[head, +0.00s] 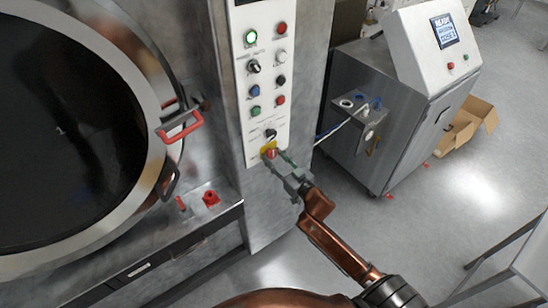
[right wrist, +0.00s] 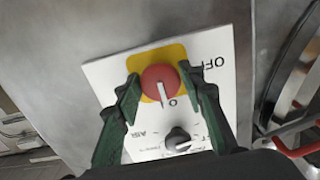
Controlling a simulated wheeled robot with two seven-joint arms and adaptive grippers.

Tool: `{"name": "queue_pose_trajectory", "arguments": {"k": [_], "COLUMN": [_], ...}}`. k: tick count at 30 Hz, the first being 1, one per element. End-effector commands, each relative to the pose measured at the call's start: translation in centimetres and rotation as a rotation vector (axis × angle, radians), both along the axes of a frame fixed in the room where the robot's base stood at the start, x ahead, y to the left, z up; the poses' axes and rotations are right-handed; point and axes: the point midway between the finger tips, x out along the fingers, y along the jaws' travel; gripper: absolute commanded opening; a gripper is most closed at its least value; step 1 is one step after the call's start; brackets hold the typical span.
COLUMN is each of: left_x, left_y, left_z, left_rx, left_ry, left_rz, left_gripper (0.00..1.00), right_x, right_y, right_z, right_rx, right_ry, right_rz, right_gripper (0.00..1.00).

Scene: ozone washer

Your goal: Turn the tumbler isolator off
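The tumbler isolator is a red round knob on a yellow plate (head: 265,147) at the bottom of the white control panel. In the right wrist view the red knob (right wrist: 160,83) has a white mark line, and "OFF" is printed near it. My right gripper (head: 276,158) is at the isolator, and its green fingers (right wrist: 160,88) stand open on both sides of the knob. I cannot tell whether either finger touches it. A black selector knob (right wrist: 177,138) is beside the isolator on the panel. My left gripper is not in view.
The control panel (head: 264,75) carries several buttons, with a lit green one at the top. The round tumbler door (head: 150,105) with a red handle (head: 181,127) is at left. A steel cabinet with a screen (head: 445,31) stands at right. An open cardboard box (head: 466,124) lies on the floor.

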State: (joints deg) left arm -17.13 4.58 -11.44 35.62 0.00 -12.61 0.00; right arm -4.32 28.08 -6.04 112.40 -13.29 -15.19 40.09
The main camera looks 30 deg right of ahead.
Motion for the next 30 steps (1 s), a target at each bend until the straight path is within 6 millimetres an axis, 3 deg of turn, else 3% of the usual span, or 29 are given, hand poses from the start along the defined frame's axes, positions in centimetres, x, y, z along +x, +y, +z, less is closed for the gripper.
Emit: {"name": "queue_pose_trajectory", "arguments": {"k": [11, 20, 30], "left_x": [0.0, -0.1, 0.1], "left_y": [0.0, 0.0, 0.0], "left_z": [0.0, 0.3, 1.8], "left_rx": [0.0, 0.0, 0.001], "left_ry": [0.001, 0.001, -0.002], "left_rz": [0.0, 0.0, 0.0], "left_gripper": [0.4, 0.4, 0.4], "right_x": [0.0, 0.0, 0.0], "right_y": [0.0, 0.0, -0.1], "right_z": [0.0, 0.1, 0.2], "right_rx": [0.0, -0.042, -0.269], "right_ry": [0.0, -0.002, -0.021], "right_rz": [0.0, -0.001, -0.001], "right_gripper": [0.1, 0.1, 0.1]}}
